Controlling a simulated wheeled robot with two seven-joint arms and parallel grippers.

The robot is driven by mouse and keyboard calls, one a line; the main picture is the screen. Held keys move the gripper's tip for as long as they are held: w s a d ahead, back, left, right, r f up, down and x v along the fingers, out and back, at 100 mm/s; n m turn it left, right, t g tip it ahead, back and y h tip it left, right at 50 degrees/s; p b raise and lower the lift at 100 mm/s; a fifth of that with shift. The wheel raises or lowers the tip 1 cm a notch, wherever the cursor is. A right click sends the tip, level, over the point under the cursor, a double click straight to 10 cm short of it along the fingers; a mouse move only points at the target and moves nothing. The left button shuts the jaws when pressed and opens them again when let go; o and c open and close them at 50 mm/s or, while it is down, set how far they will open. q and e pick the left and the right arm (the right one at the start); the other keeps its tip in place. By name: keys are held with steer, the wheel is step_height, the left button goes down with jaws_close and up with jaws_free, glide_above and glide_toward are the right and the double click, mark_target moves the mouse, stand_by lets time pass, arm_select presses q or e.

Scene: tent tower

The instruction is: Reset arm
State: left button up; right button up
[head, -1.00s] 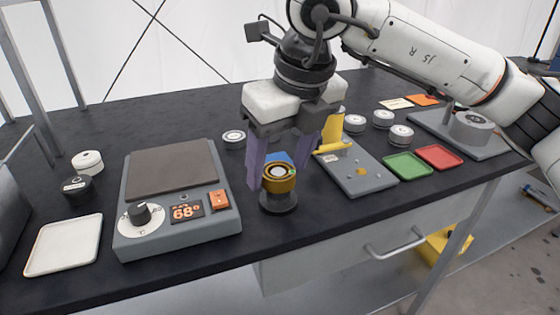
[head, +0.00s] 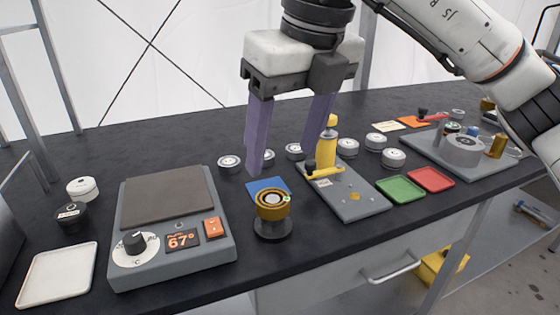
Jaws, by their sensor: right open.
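My right gripper (head: 287,135) is open and empty. Its two purple fingers point down above the black table, higher than and behind a round brass-topped piece on a black base (head: 272,214). The fingers are apart from that piece. The right arm comes in from the upper right. My left gripper does not show.
A grey hot plate (head: 172,228) reading 67 stands at left, beside a white tray (head: 57,275). A grey board with a yellow bottle (head: 328,148), green tray (head: 400,189) and red tray (head: 431,179) lie right. Several small white-topped tins sit behind.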

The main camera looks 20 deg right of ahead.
steer(key=shift+s+r, duration=0.1)
steer(key=shift+r, duration=0.2)
